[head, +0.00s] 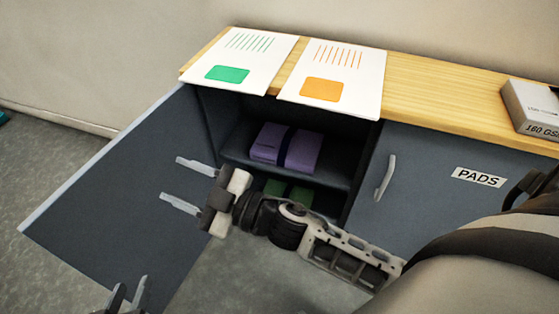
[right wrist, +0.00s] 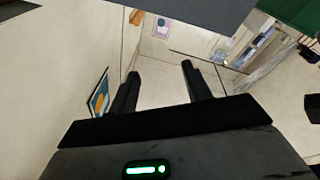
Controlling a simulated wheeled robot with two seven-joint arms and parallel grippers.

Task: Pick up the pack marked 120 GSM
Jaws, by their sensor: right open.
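No pack that I can read as 120 GSM shows in either view. A pale pack marked 160 GSM (head: 533,108) lies on the right end of the wooden top. Purple packs (head: 287,147) lie on the shelf inside the open cabinet, and green packs (head: 275,187) lie below them, partly hidden by my right arm. My right gripper (head: 171,178) is open and empty before the open door, left of the packs. It also shows empty in the right wrist view (right wrist: 161,69). My left gripper (head: 129,287) is at the bottom left, fingertips apart, mostly out of frame.
The dark cabinet door (head: 105,185) stands swung open to the left. Sheets with a green block (head: 228,73) and an orange block (head: 321,90) overhang the wooden top (head: 430,97). A closed door labelled PADS (head: 478,177) with a handle (head: 386,178) is on the right.

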